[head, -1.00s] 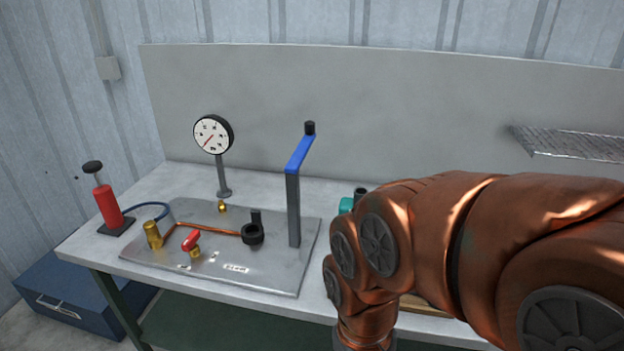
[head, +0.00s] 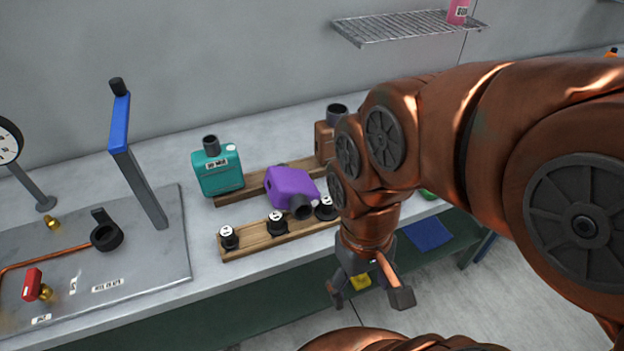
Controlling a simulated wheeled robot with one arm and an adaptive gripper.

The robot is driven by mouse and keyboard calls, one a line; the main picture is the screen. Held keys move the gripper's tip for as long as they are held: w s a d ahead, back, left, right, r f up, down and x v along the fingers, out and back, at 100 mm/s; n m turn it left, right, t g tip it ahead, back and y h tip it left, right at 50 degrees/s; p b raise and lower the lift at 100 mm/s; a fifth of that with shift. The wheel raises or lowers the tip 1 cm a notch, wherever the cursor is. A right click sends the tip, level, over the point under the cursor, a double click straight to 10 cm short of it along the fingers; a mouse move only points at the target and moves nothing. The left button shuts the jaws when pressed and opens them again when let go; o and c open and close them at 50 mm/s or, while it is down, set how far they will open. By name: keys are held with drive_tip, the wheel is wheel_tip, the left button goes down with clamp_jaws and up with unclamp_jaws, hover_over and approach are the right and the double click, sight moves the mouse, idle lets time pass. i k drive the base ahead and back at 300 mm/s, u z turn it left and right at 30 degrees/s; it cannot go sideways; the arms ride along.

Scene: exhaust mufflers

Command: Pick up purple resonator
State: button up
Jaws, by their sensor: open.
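The purple resonator (head: 290,187) is a boxy purple can with a dark round pipe mouth facing forward. It lies tilted across the wooden rails on the bench, left of my arm. My gripper (head: 370,296) hangs in front of the bench edge, to the right of the resonator and nearer to me. Its fingers are spread and hold nothing. They are clear of the resonator.
A teal can (head: 217,170) stands left of the resonator and a brown can (head: 325,140) behind it, partly hidden by my arm. Black-and-white knobs (head: 277,224) sit on the front rail (head: 246,243). A blue-handled lever (head: 120,122) rises at left. A wire shelf (head: 400,28) hangs above.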

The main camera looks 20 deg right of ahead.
sight(291, 190)
drive_tip(key=z, duration=0.95)
drive_tip(key=k, duration=1.3)
drive_tip(key=u, duration=1.65)
drive_tip(key=i, duration=0.45)
drive_tip(key=z, duration=0.05)
